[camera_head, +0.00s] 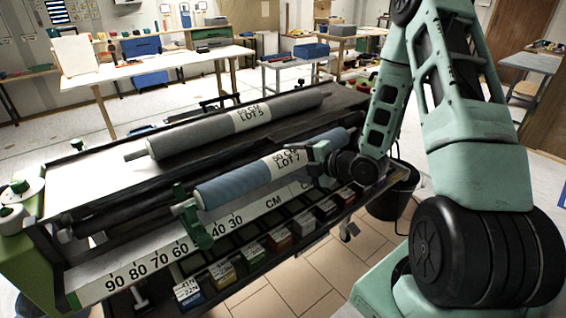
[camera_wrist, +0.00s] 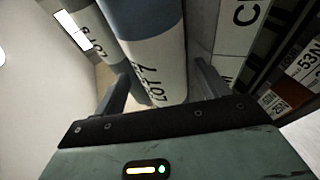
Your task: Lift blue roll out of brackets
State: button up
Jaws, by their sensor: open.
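The blue roll (camera_head: 240,184) has a white label reading "50 CM LOT 7". It lies along the front of the paster machine, with its left end by a green bracket (camera_head: 192,217). The right bracket is hidden behind my arm. My gripper (camera_head: 318,152) is at the roll's right part, beside the label. In the wrist view the blue roll (camera_wrist: 150,20) runs between the two spread fingers of my gripper (camera_wrist: 165,88). The fingers stand on either side of the roll's labelled part. I cannot tell whether either finger touches it.
A grey roll (camera_head: 210,130) labelled "LOT 5" lies behind on the machine top. A ruler strip (camera_head: 130,272) and several small coloured boxes (camera_head: 222,272) sit below the blue roll. A black bucket (camera_head: 392,195) stands to the right. Floor in front is clear.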

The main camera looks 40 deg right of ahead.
jog(key=p+x, duration=0.1)
jog(key=x, duration=0.4)
jog(key=shift+s+a, duration=0.1)
jog(key=c, duration=1.3)
grip_shut()
jog(key=shift+r, duration=0.1)
